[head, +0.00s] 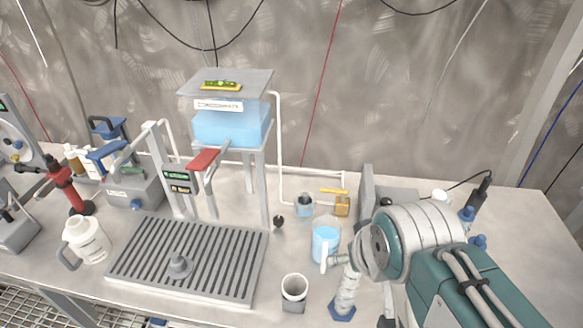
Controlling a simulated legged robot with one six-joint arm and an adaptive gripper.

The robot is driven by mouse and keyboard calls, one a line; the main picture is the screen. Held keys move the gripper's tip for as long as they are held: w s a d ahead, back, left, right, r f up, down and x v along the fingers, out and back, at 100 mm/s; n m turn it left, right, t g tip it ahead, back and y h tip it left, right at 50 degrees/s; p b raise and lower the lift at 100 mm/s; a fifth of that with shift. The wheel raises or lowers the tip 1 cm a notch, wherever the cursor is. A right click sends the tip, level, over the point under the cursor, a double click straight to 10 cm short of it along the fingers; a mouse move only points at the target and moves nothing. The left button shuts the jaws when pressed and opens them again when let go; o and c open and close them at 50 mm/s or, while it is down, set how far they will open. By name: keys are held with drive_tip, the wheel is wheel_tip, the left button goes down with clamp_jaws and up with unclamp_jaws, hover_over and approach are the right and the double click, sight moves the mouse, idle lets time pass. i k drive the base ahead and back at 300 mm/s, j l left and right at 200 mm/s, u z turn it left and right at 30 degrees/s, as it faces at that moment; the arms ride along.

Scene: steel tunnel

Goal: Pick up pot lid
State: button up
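A small grey round piece with a knob on top (179,265) sits on the slatted metal tray (257,262) at the front left of the bench. It looks like the pot lid, but it is small in the picture and I cannot be sure. No pot can be made out with certainty. My arm reaches in from the lower right, well to the right of this piece. My gripper's fingers cannot be seen, so their opening and anything in them are hidden.
A stand with a blue water tank (232,128) rises behind the tray. A white jug (86,240) is left of the tray. A grey cup (294,292), a beaker of blue liquid (326,243) and a tall cylinder (345,290) stand between tray and arm.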

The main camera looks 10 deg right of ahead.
sight(178, 262)
drive_tip(key=u, duration=1.3)
